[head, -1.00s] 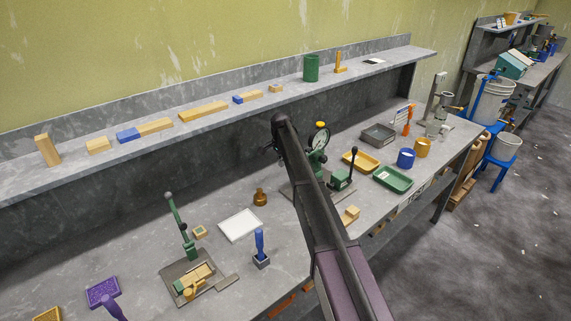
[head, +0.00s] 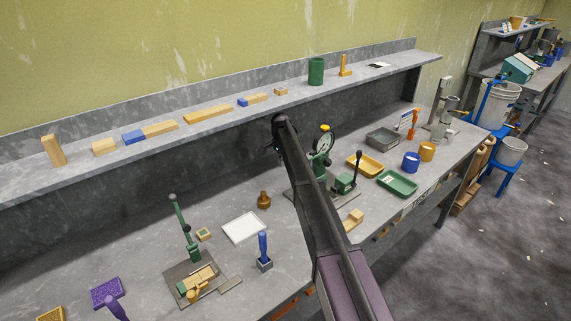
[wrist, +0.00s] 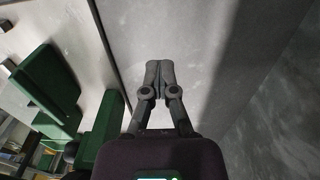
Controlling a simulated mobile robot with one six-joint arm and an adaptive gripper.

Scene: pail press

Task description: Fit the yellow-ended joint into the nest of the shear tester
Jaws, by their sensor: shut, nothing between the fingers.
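The green machine with a round dial gauge (head: 322,143) and a black-knobbed lever, which looks like the shear tester, stands mid-bench, partly behind my arm. Its nest cannot be made out. A small stepped wooden piece (head: 352,218) lies on the bench in front of it; it may be the yellow-ended joint, but its end colour is unclear at this size. My gripper (wrist: 160,80) is shut and empty in the wrist view, over a grey surface. Green machine parts (wrist: 48,80) show at the left of that view, apart from the fingertips. My arm hides the gripper in the head view.
A green lever fixture (head: 193,252) holding wood stands at left, near a white tray (head: 244,228) and a blue-handled tool (head: 263,247). Yellow (head: 365,165) and green trays (head: 397,184) are at right. The shelf (head: 75,177) carries wooden and blue-ended pieces.

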